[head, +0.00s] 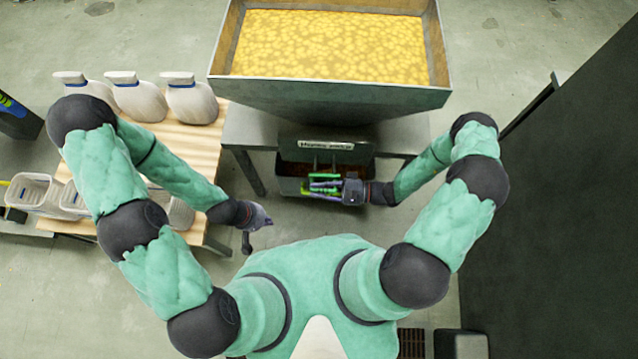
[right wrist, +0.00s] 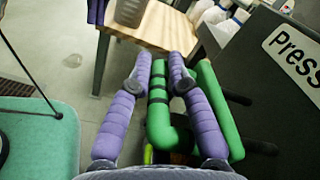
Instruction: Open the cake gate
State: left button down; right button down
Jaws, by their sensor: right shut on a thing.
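A green bent handle (right wrist: 158,125) with black bands shows in the right wrist view, between the two purple fingers of my right gripper (right wrist: 160,72), which is shut on it. A second green bar (right wrist: 222,120) runs beside it on the right. In the head view, my right gripper (head: 336,188) is at the front of the press (head: 325,146), low under the hopper, by the green parts (head: 323,178). The gate itself is too small and covered to make out. My left gripper (head: 262,218) is apart from the press, beside the table; its finger opening is unclear.
The hopper (head: 328,100) full of yellow material stands above the press. A wooden table (head: 190,155) at left carries white jugs (head: 190,100) and open scoop-like containers (head: 36,192). A dark wall-like body (head: 570,220) fills the right side.

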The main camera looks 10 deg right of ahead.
jog(key=c, duration=1.2)
grip_release()
jog(key=shift+f, duration=0.1)
jog(key=shift+c, duration=0.2)
jog(key=v, duration=1.2)
jog(key=shift+d, duration=0.1)
